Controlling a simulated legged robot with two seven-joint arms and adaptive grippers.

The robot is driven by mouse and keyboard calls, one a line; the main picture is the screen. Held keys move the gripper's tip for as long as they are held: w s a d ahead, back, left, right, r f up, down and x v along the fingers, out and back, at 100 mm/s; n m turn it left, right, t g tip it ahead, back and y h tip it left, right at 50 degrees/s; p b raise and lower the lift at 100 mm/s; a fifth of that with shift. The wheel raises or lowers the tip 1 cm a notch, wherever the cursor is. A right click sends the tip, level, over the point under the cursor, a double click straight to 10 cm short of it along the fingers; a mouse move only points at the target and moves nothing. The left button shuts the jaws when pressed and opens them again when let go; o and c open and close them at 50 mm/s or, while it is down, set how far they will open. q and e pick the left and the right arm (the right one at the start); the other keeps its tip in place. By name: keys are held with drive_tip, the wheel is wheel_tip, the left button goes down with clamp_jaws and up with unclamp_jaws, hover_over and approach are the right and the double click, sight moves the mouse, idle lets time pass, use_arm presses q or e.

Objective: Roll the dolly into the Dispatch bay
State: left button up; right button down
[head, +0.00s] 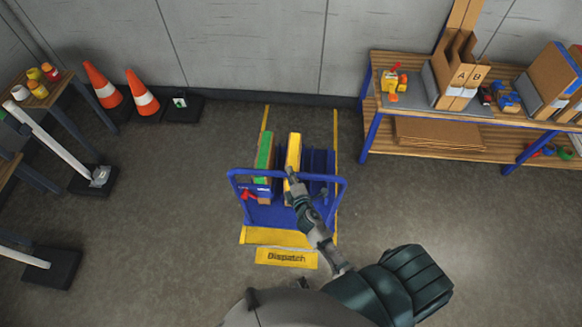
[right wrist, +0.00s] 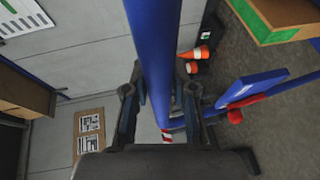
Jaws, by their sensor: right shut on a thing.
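The blue dolly (head: 268,214) stands between the yellow side lines of the Dispatch bay (head: 275,237), with its handle toward me. The yellow Dispatch label (head: 286,258) lies just in front of the bay. The dolly carries a green-topped box (head: 264,155) and a yellow-topped box (head: 293,150); blue dividers fill its right side. My right gripper (head: 291,176) is shut on the dolly's handle. In the right wrist view the blue handle bar (right wrist: 154,50) runs between its fingers (right wrist: 160,112). A red lever (head: 250,195) is low on the left of the handle. My left gripper is out of view.
The wall is just behind the bay. Two orange cones (head: 143,95) and a small black base (head: 183,108) stand to the left. A blue-legged workbench (head: 400,135) is close on the right. Posts on black bases (head: 95,180) stand at far left. The floor in front is clear.

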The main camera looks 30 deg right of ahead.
drive_tip(key=shift+s+a+f, duration=0.1)
drive_tip(key=shift+s+a, duration=0.25)
drive_tip(key=shift+s, duration=0.2)
drive_tip(key=shift+s+a+f, duration=0.1)
drive_tip(key=shift+s+a, duration=0.2)
drive_tip(key=shift+s, duration=0.25)
drive_tip(key=c, duration=0.9)
unclamp_jaws()
drive_tip(key=shift+w, duration=0.1)
drive_tip(key=shift+r, duration=0.1)
drive_tip(key=v, duration=1.2)
drive_tip(key=shift+d, duration=0.1)
